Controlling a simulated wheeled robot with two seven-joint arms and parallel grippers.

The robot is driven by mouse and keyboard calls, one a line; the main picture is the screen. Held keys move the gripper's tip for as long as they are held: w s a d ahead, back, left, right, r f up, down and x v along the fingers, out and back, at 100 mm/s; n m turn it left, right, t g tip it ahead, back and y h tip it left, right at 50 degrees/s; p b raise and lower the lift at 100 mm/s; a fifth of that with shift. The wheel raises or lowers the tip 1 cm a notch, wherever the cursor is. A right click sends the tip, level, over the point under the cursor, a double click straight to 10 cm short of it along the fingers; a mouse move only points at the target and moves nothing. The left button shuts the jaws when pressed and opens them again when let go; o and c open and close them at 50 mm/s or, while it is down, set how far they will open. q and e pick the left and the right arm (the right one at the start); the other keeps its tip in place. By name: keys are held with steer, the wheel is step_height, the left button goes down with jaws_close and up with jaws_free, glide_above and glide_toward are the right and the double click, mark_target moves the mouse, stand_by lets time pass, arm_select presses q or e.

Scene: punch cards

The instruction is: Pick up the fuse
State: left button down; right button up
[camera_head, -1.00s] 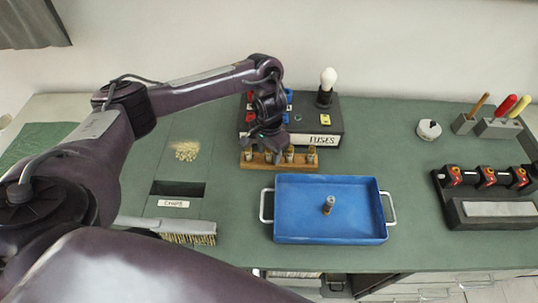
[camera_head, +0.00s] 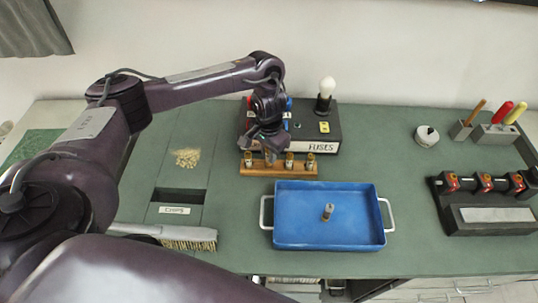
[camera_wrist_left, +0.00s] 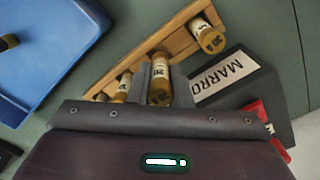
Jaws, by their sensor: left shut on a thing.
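Several fuses with brass-coloured bodies and pale labels stand in a wooden rack (camera_head: 283,170) in front of the black FUSES box. My left gripper (camera_head: 268,153) is over the left half of the rack, pointing down. In the left wrist view my left gripper (camera_wrist_left: 160,75) is shut on one fuse (camera_wrist_left: 160,90), which sits between the fingers at the rack (camera_wrist_left: 140,58). Other fuses stand on both sides of it, one (camera_wrist_left: 207,38) at the upper right and others (camera_wrist_left: 122,88) at the left. The fuse's lower end is hard to see. My right gripper is not in view.
The FUSES box (camera_head: 325,128) with a bulb (camera_head: 327,88) stands behind. A brush (camera_head: 188,240) lies at front left. The bench right of the tray is partly clear.

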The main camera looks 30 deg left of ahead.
arm_select(q)
step_height(320, 180, up, 17)
steer(key=p, duration=0.3)
steer(key=shift+p, duration=0.3)
steer(key=shift+p, duration=0.35)
